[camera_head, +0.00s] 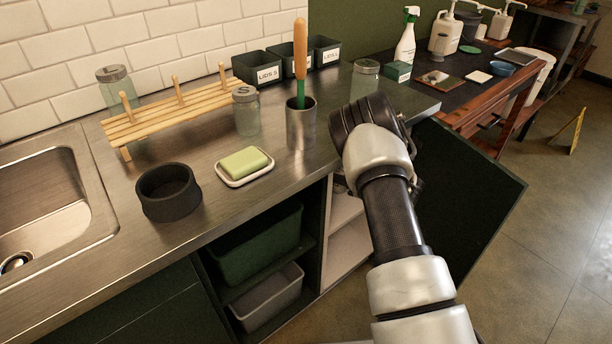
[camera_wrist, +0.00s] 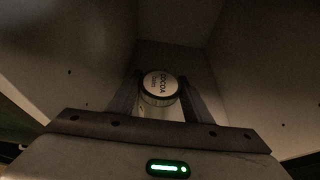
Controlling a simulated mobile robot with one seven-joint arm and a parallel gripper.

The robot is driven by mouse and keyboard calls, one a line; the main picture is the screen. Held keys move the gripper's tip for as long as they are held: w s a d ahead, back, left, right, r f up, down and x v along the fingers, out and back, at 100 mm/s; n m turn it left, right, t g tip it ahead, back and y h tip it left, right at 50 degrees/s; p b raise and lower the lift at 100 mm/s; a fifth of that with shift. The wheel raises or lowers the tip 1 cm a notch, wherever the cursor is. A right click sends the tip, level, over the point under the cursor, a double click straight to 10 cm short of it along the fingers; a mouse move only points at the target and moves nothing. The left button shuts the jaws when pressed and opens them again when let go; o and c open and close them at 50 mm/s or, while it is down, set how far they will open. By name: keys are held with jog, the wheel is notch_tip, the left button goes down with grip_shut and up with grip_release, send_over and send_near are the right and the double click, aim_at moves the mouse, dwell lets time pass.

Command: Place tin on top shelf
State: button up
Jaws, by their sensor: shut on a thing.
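A tin (camera_wrist: 159,84) with a pale round lid marked "COCOA" shows in the wrist view. My gripper (camera_wrist: 158,97) is shut on it, with one dark finger on each side. The tin and gripper are inside a dim, pale-walled space. Whether the tin touches a shelf I cannot tell. In the head view my arm reaches to the front of an open cupboard under the counter, and it hides the gripper and tin. Pale shelves (camera_head: 344,222) show in part beside my arm; the upper part of the cupboard is mostly hidden.
The dark cupboard door (camera_head: 470,190) stands open to the right of my arm. The steel counter (camera_head: 285,183) above holds jars, a soap dish (camera_head: 245,168), a black bowl (camera_head: 168,192) and a metal holder (camera_head: 301,125) with a wooden-handled tool. Bins (camera_head: 255,250) fill the left compartment.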

jog(key=f+b, duration=0.1)
jog(key=f, duration=0.2)
jog(key=f+b, duration=0.1)
jog(key=f, duration=0.3)
jog(key=f+b, duration=0.1)
jog(key=f, duration=0.2)
jog(key=shift+w+f, duration=0.2)
jog(key=shift+w, duration=0.05)
jog(key=shift+r, duration=0.1)
jog(key=o, duration=1.2)
jog(key=p+v, duration=0.3)
jog(key=v, duration=0.9)
